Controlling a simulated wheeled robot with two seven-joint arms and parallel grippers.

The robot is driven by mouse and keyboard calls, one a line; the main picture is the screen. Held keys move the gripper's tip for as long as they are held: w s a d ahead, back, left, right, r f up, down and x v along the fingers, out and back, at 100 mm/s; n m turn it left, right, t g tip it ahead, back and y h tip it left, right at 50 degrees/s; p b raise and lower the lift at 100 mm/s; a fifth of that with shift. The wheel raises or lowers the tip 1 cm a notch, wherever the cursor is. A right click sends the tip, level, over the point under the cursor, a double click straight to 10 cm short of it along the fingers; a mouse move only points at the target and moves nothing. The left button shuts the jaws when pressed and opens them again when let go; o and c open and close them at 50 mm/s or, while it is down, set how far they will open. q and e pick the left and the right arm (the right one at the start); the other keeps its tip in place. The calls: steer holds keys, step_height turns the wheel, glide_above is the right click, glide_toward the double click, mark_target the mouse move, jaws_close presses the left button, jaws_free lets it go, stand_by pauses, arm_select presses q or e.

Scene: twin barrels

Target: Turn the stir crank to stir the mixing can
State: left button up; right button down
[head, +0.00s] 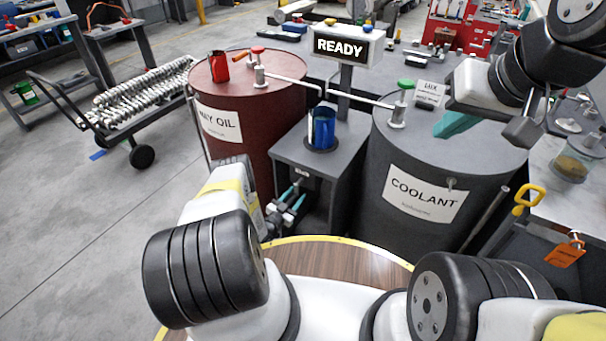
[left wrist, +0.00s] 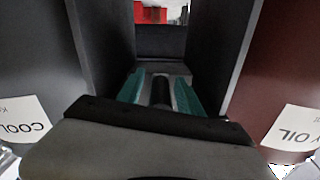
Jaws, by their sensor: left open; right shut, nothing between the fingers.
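A blue can (head: 322,128), likely the mixing can, stands on a grey stand (head: 303,152) between the two barrels. My left gripper (head: 288,200) is low in front of the stand, its teal fingers open. In the left wrist view the fingers (left wrist: 160,92) are apart, with a dark upright bar or knob (left wrist: 161,93) showing between them. I cannot tell whether they touch it or whether it is the stir crank; no crank shows clearly. My right gripper (head: 446,126) is shut and empty above the coolant barrel's top.
The red WAY OIL barrel (head: 248,120) stands left, the grey COOLANT barrel (head: 435,165) right. A READY sign (head: 340,47) stands behind the can. A red jug (head: 219,68) sits on the oil barrel.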

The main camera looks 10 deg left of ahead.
arm_select(q)
jaws_close()
steer(key=shift+s+d+n, duration=0.15)
steer(key=shift+d+n, duration=0.2)
steer(key=shift+n, duration=0.25)
stand_by(0.3)
steer(key=d+n, duration=0.1)
steer(key=n, duration=0.1)
steer(key=d+r+n, duration=0.1)
steer(key=n, duration=0.2)
steer(key=s+d+n, duration=0.1)
steer(key=n, duration=0.2)
steer(key=shift+r, duration=0.25)
steer(key=n, duration=0.2)
steer(key=r+n, duration=0.1)
steer(key=d+r+n, duration=0.1)
steer(key=n, duration=0.1)
steer(key=shift+s+n, duration=0.2)
steer(key=shift+n, duration=0.1)
steer(key=r+n, duration=0.1)
steer(key=n, duration=0.3)
steer(key=shift+r, duration=0.4)
steer(key=shift+w+a+r+n, duration=0.1)
steer(key=shift+r+n, duration=0.35)
steer(key=shift+n, duration=0.55)
